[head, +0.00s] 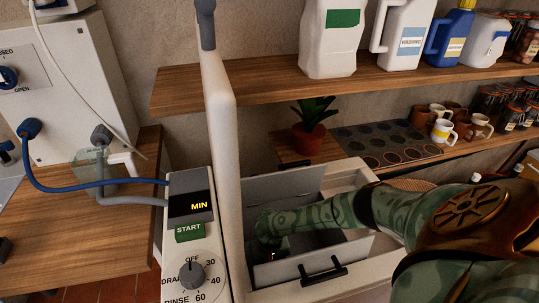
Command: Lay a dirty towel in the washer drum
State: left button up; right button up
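The washer (196,245) is white, with a dial, a START button and a MIN display on its panel. Its top is open, and the box-shaped grey drum compartment (285,186) lies to the right of the panel. My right arm comes in from the right and reaches down into this opening. The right gripper (279,247) is low inside the compartment, mostly hidden by the arm and in shadow, so I cannot see its fingers clearly or whether it holds anything. No towel can be made out. My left gripper is not in view.
A tall white upright panel (220,130) stands between the controls and the opening. A black handle (323,268) is on the compartment's near side. Wooden shelves behind hold jugs (333,50), mugs, jars and a potted plant (309,130). Blue and grey hoses (80,188) run at left.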

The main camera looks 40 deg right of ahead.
jog(key=shift+f, duration=0.45)
jog(key=o, duration=1)
jog(key=shift+r, duration=0.1)
notch_tip(320, 180, up, 13)
jog(key=p, duration=0.7)
